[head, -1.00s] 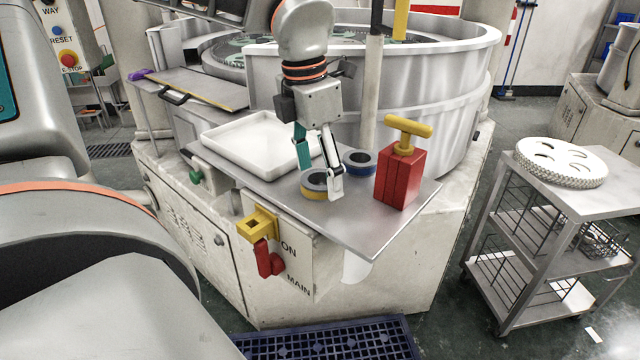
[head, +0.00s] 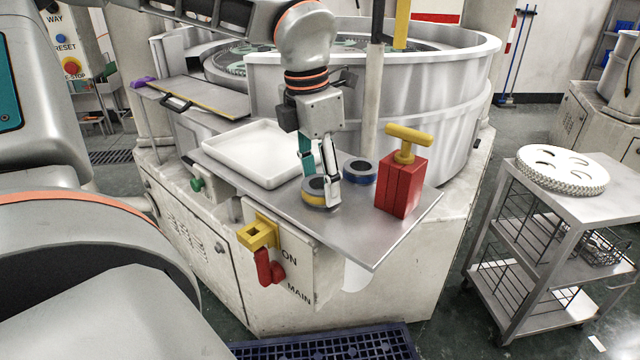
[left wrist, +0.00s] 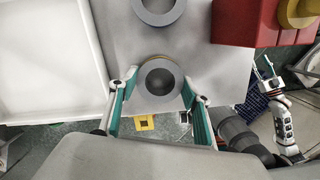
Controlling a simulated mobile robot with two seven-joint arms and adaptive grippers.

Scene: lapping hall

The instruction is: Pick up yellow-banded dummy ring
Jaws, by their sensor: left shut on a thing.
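The yellow-banded dummy ring (head: 314,193) lies on the steel shelf of the machine, grey on top with a yellow band. In the left wrist view the ring (left wrist: 160,82) sits between the two fingers. My left gripper (head: 320,190) points down and is shut on the ring; its fingers hide part of the band. The ring looks still at shelf level. A blue-banded ring (head: 359,171) lies just behind it to the right, apart from the gripper. My right gripper (left wrist: 264,70) shows small at the right of the left wrist view; its jaw state is unclear.
A white tray (head: 248,181) stands left of the rings. A red block with a yellow T-handle (head: 400,188) stands close on the right. The shelf's bare front (head: 365,235) is clear. A yellow and red switch (head: 261,240) juts out below. A trolley (head: 600,205) is at right.

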